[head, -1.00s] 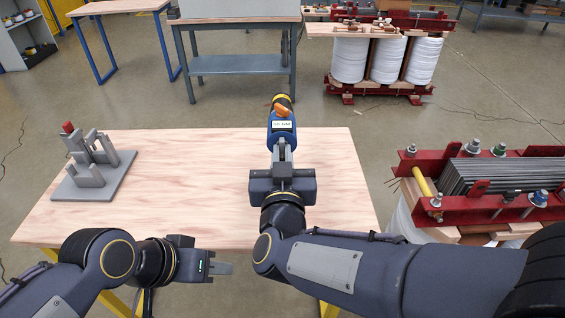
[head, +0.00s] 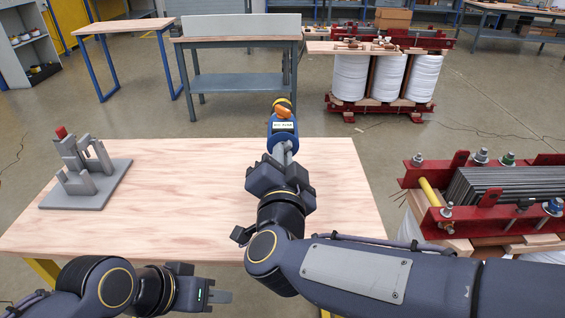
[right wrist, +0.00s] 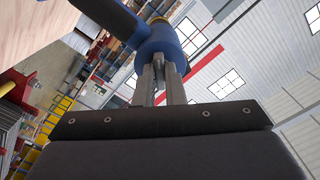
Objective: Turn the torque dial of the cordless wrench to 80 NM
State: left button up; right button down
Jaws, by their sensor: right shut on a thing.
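The cordless wrench (head: 282,128) is blue with an orange and yellow end and a small pale label, too small to read. It stands out over the far edge of the table. My right gripper (head: 283,152) is shut on it. In the right wrist view, the fingers (right wrist: 160,82) meet the blue wrench body (right wrist: 158,38), and a dark part of it reaches to the upper left. The dial setting cannot be read. My left gripper (head: 220,297) is low at the left, near the table's front edge, apart from the wrench; its finger gap is not visible.
The wooden table (head: 180,215) is mostly bare. A grey stand (head: 85,180) with a red-topped post is at its left. A red-framed core assembly (head: 490,195) stands close at the right. A grey workbench (head: 240,70) and a coil assembly (head: 385,75) are farther back.

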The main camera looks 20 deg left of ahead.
jog(key=shift+m, duration=0.3)
jog(key=c, duration=1.5)
grip_release()
jog(key=v, duration=0.8)
jog(key=shift+p, duration=0.35)
jog(key=shift+w, duration=0.1)
